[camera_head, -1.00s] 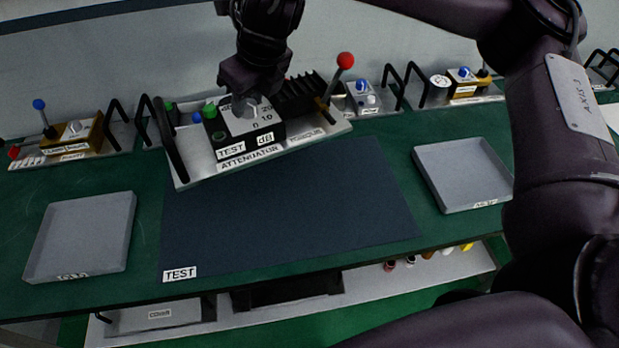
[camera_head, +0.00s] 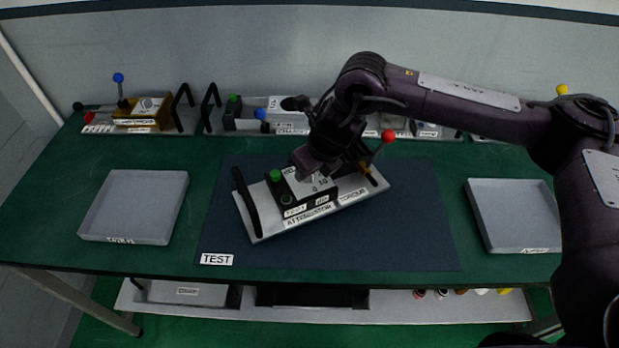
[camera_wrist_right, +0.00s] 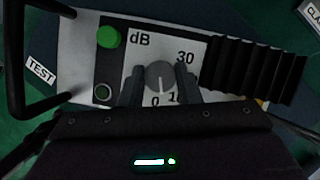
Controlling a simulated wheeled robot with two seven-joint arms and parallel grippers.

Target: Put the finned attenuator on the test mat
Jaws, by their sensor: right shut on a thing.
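The finned attenuator (camera_head: 312,213) is a pale plate with a black handle, a black box with a green button, a knob, black fins and a red-tipped lever. It is over the back middle of the dark test mat (camera_head: 400,240), angled to the mat's edges. I cannot tell whether it touches the mat. My right gripper (camera_head: 320,177) is shut on its grey knob; the fingers (camera_wrist_right: 161,88) flank the knob in the right wrist view. The arm hides part of the fins in the head view. My left gripper is not in view.
A grey tray (camera_head: 137,207) lies left of the mat and another grey tray (camera_head: 515,215) lies right of it. Other modules, including a gold one (camera_head: 143,113), line the back of the green bench. The front of the mat is clear.

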